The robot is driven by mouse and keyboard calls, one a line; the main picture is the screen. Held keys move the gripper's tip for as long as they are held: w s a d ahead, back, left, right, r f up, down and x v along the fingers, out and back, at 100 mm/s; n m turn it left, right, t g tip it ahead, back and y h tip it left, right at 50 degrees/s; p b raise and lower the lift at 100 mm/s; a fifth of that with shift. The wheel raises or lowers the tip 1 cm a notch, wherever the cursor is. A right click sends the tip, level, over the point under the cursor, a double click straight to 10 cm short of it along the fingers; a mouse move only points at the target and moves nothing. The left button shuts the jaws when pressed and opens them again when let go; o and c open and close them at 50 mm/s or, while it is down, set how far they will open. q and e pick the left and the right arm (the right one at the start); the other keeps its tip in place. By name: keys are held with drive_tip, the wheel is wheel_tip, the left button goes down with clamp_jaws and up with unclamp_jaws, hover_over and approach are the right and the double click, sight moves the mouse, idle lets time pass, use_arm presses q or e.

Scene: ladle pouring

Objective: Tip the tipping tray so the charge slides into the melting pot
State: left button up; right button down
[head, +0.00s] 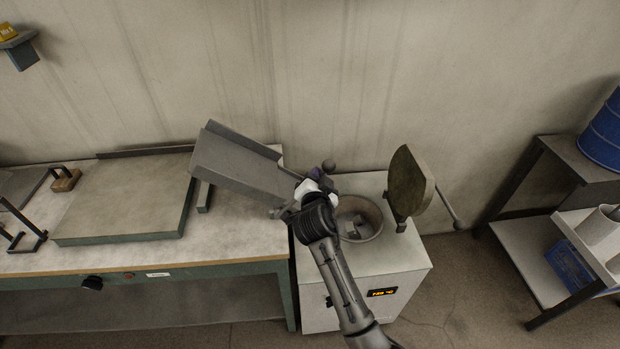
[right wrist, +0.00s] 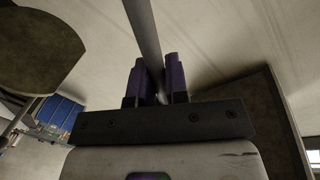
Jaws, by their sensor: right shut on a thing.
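The grey tipping tray (head: 232,162) is tilted, its left end raised and its right end low beside the melting pot. No pieces show on its visible floor. The round melting pot (head: 374,213) is open at the top of the white furnace. Grey chunks of charge (head: 352,231) lie inside the pot; my arm hides part of its left side. My right gripper (head: 315,179) is at the tray's low end. In the right wrist view its purple-padded fingers (right wrist: 154,78) are shut on a grey bar (right wrist: 145,35), apparently the tray's handle. My left gripper is out of view.
The pot's lid (head: 410,180) stands open to the right. The white furnace (head: 405,262) has a lit display. A workbench (head: 240,237) with a flat plate (head: 125,200) is at left. A shelf (head: 530,250) with a blue drum (head: 602,135) stands at right.

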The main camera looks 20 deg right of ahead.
drive_tip(key=shift+s+d+f, duration=0.15)
drive_tip(key=shift+d+f, duration=0.3)
drive_tip(key=shift+f+m, duration=0.2)
drive_tip(key=shift+m, duration=0.1)
drive_tip(key=c, duration=1.1)
unclamp_jaws()
drive_tip(key=shift+d+r, duration=0.1)
drive_tip(key=shift+d, duration=0.05)
drive_tip(key=shift+c, duration=0.2)
drive_tip(key=shift+r, duration=0.1)
